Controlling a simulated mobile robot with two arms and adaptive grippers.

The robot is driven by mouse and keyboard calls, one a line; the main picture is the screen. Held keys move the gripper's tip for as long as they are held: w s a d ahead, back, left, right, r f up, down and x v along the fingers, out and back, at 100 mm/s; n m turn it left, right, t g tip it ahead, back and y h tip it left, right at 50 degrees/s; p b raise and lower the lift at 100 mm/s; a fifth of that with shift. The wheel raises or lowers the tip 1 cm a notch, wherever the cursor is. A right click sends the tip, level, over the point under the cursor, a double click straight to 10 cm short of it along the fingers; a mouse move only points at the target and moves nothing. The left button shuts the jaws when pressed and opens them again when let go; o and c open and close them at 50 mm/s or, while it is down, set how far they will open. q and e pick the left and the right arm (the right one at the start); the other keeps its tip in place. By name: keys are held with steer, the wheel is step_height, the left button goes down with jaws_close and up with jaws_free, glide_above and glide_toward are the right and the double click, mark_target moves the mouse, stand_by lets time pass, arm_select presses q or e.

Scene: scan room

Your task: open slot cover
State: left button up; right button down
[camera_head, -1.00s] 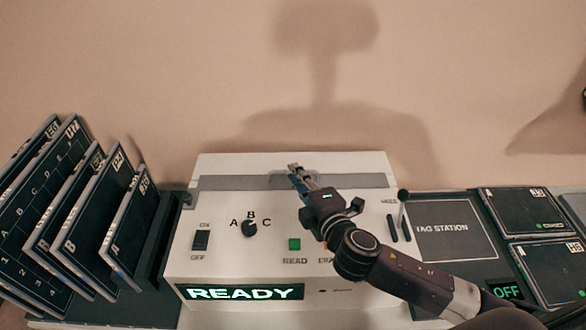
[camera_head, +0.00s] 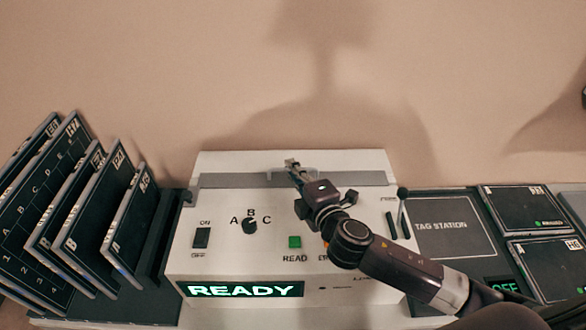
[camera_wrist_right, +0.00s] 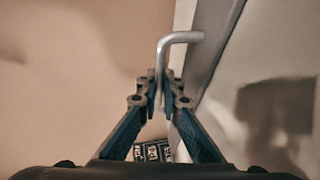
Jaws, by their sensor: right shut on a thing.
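The slot cover (camera_head: 230,180) is a grey strip along the top of the white reader machine (camera_head: 220,163). A light metal handle (camera_head: 312,171) stands up from it near its middle. My right gripper (camera_head: 293,165) is at this handle, reaching from the lower right. In the right wrist view the handle (camera_wrist_right: 180,38) is a bent bar, and the fingertips (camera_wrist_right: 160,85) are shut on its straight leg. The grey strip (camera_wrist_right: 208,45) runs beside the handle there. The cover looks lying flat; no opening shows. My left gripper is not in view.
The machine's front has a READY display (camera_head: 240,290), a power switch (camera_head: 201,238), an A-B-C knob (camera_head: 249,227) and a green READ button (camera_head: 295,242). A lever (camera_head: 403,205) stands at its right. Upright panels (camera_head: 95,215) crowd the left; the tag station (camera_head: 450,225) lies right.

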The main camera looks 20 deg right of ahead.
steer(key=shift+w, duration=0.1)
steer(key=w, duration=0.2)
steer(key=w+d, duration=0.1)
steer(key=w, duration=0.1)
steer(key=w+d, duration=0.1)
steer(key=w, duration=0.1)
steer(key=shift+w+f, duration=0.1)
steer(key=shift+w, duration=0.1)
steer(key=c, duration=2.4)
jaws_free()
steer(key=shift+s, duration=0.15)
steer(key=v, duration=1.2)
